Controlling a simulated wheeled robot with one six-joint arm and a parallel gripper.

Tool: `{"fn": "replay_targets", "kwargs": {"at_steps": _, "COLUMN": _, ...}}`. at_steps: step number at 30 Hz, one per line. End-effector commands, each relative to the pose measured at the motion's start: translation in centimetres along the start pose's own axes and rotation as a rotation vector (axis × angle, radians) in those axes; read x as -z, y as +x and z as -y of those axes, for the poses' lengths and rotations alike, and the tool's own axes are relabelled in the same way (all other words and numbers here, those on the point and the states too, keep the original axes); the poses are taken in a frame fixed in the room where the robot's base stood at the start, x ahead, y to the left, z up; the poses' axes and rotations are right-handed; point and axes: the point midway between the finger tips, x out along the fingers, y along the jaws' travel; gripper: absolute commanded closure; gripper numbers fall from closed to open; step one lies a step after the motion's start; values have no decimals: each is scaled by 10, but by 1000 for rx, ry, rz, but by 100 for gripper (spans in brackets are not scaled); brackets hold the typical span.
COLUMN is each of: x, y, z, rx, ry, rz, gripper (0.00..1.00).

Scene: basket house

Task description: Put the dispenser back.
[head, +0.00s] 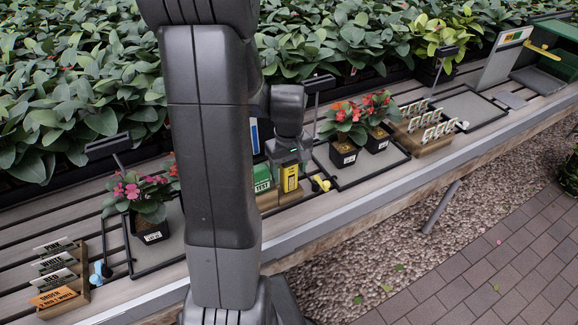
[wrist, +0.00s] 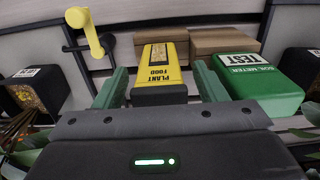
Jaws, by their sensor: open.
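The yellow dispenser labelled "PLANT FOOD" (head: 290,178) stands at the wooden holder (head: 268,201) on the bench in the head view. In the wrist view the dispenser (wrist: 160,64) lies between the two green fingers of my gripper (wrist: 161,72), with a visible gap on each side. My gripper (head: 288,152) is open and comes down over the dispenser from above. In the wrist view, wooden blocks (wrist: 225,42) show just beyond the dispenser. Whether the dispenser is seated in the holder cannot be told.
A green "SOIL METER TEST" box (wrist: 262,85) stands close right of my gripper in the wrist view. A yellow-handled fixture (wrist: 88,35) is at the left. Potted red-flowered plants (head: 345,135) stand on a tray to the right in the head view; a pink-flowered pot (head: 150,225) is at the left.

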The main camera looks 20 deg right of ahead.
Motion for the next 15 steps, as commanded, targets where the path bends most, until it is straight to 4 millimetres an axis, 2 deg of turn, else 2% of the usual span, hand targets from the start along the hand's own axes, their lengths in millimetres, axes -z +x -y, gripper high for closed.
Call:
{"fn": "replay_targets", "kwargs": {"at_steps": 4, "x": 0, "y": -9, "z": 0, "rx": -1, "ry": 0, "rz": -2, "gripper": 35}}
{"fn": "replay_targets", "kwargs": {"at_steps": 7, "x": 0, "y": -24, "z": 0, "rx": -2, "ry": 0, "rz": -3, "gripper": 35}}
{"fn": "replay_targets", "kwargs": {"at_steps": 15, "x": 1, "y": -86, "z": 0, "rx": -3, "ry": 0, "rz": -6, "gripper": 35}}
